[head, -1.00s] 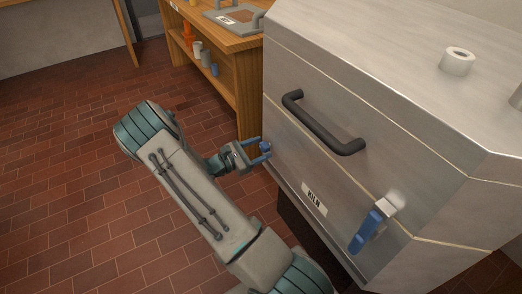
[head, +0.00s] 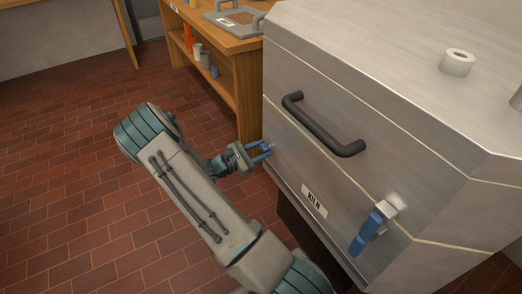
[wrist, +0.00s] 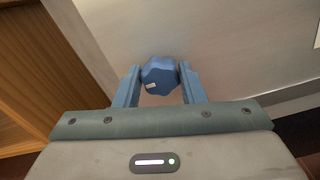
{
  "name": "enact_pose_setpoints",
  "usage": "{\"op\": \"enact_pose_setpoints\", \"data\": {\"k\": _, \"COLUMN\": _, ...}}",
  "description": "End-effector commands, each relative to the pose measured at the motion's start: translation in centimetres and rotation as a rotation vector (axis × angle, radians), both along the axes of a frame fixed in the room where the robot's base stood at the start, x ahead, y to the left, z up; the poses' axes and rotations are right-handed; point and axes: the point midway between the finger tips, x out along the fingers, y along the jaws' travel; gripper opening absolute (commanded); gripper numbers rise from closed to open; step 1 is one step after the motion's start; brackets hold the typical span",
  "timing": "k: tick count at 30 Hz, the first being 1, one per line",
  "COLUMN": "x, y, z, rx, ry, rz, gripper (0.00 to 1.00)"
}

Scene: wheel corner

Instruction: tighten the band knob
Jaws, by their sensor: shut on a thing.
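The band knob (wrist: 159,74) is a blue lobed knob with a small pale mark, on the metal front of the kiln (head: 310,150). In the wrist view it sits between the two blue fingers of my gripper (wrist: 160,84), which are shut on it. In the head view my gripper (head: 263,149) reaches the left edge of the kiln front, and its fingers mostly hide the knob.
A black bar handle (head: 325,125) sticks out of the kiln front. A blue lever latch (head: 368,232) is at its lower right, near a KILN label (head: 314,202). A wooden shelf bench (head: 243,85) stands close behind my gripper. The brick floor (head: 60,180) at left is clear.

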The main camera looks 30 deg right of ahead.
Motion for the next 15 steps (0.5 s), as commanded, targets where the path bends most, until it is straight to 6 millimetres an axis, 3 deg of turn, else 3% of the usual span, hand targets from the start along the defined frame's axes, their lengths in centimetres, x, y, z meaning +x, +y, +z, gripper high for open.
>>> {"op": "enact_pose_setpoints", "data": {"k": 15, "x": 0.02, "y": 0.16, "z": -0.23, "rx": -0.023, "ry": -0.428, "rz": 0.004, "gripper": 0.14}}
